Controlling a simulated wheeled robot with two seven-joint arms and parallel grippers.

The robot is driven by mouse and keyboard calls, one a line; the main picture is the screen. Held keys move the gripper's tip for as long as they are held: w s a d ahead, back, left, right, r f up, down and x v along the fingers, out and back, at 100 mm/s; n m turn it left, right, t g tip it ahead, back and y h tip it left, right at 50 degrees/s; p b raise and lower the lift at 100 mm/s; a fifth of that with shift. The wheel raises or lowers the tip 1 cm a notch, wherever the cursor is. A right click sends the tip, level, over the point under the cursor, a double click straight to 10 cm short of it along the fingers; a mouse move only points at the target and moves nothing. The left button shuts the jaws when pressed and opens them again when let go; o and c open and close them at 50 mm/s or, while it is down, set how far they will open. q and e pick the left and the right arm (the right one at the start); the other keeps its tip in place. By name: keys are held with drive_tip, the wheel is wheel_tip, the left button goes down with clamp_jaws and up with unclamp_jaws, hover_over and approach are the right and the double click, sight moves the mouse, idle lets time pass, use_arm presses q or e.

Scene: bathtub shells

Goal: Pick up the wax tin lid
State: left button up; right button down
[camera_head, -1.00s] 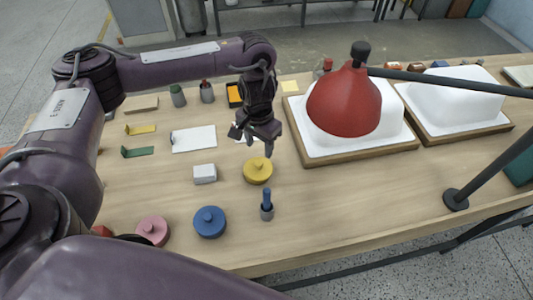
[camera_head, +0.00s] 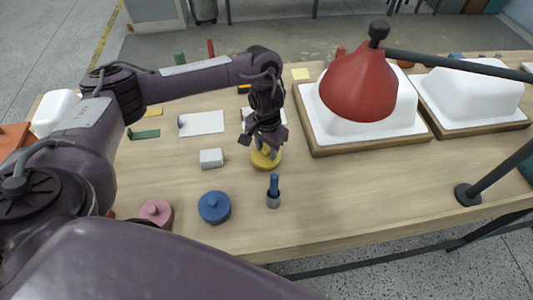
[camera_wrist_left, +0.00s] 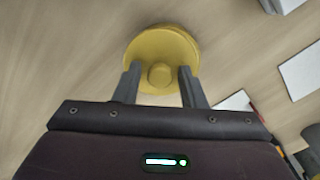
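A yellow round lid with a small centre knob (camera_head: 268,163) lies on the wooden table; it also shows in the left wrist view (camera_wrist_left: 161,47). It is the lid at my left gripper (camera_head: 264,148). In the left wrist view the two fingers of my left gripper (camera_wrist_left: 160,70) are apart, one on each side of the knob, with gaps to it. A blue knobbed disc (camera_head: 215,208) and a pink one (camera_head: 156,212) lie nearer the front; no label shows which is the wax tin lid. My right gripper is not in view.
A small grey-white block (camera_head: 211,159) lies left of the yellow lid. A blue-handled tool in a small grey holder (camera_head: 273,196) stands in front. A red lamp shade (camera_head: 358,85) hangs over a white shell (camera_head: 400,117) on a wood-edged board.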

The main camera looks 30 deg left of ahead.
use_arm(q)
clamp_jaws()
drive_tip(key=shift+r, duration=0.5)
wheel_tip(320, 180, up, 19)
drive_tip(key=p, duration=1)
hover_over(264, 149)
wheel_tip(264, 149, down, 13)
wheel_tip(264, 149, down, 5)
drive_tip(key=b, duration=0.5)
drive_tip(key=shift+w+r, duration=0.1)
drive_tip(key=shift+r, duration=0.05)
drive_tip(key=shift+f+b, duration=0.4)
drive_tip(key=shift+f, duration=0.5)
